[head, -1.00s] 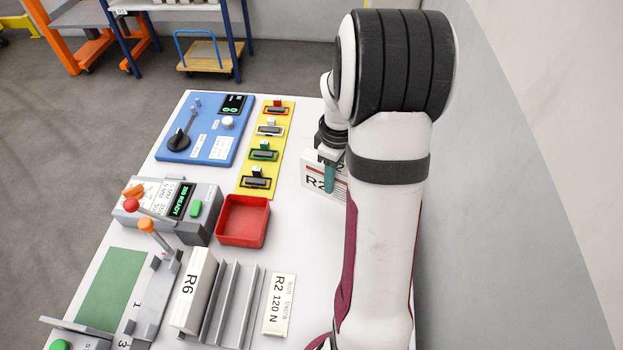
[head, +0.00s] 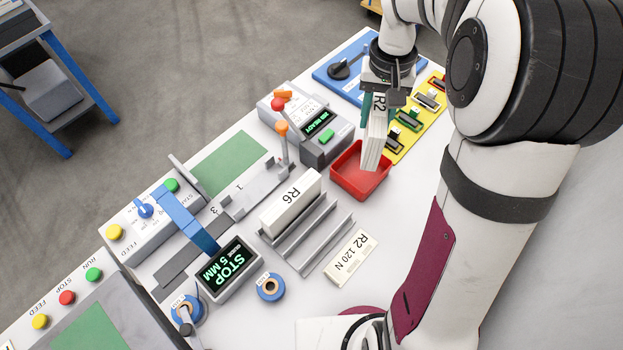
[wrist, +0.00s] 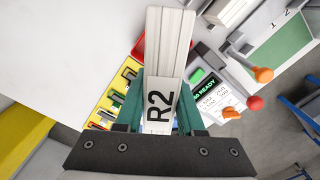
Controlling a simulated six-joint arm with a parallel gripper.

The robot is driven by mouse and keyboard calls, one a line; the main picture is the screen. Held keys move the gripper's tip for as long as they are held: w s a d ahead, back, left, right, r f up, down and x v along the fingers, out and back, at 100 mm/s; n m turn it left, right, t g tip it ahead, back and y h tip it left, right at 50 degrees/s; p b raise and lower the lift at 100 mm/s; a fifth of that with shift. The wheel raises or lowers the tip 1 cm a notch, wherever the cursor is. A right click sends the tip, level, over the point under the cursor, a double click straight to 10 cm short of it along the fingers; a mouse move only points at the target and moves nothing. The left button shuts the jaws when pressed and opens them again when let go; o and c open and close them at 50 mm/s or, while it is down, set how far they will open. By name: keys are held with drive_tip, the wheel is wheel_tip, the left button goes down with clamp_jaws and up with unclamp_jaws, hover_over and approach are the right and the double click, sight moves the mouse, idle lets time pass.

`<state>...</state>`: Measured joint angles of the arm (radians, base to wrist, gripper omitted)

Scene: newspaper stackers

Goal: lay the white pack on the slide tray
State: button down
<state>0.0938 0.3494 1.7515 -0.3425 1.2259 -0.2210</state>
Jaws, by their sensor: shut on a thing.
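The white pack marked R2 (head: 375,145) is upright in my gripper (head: 381,100), above the red bin's right side in the head view. In the wrist view the teal fingers of my gripper (wrist: 157,108) are on both sides of the white pack (wrist: 165,45). A grey slide with a raised end and the marks 1 and 3 (head: 256,193) lies left of the bin, beside a green panel. It looks like the slide tray and is apart from the pack. Nothing lies on its visible part.
A red bin (head: 336,172) is below the pack. A white R6 pack (head: 290,205) stands in a grey ridged rack (head: 318,243).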

drive_tip(key=a+r+m, duration=0.2)
drive_tip(key=a+m, duration=0.1)
drive_tip(key=a, duration=1)
drive_tip(key=m, duration=0.4)
hover_over(256, 190)
wheel_tip(256, 190, down, 16)
drive_tip(key=shift+r, duration=0.1)
drive_tip(key=c, duration=0.5)
unclamp_jaws()
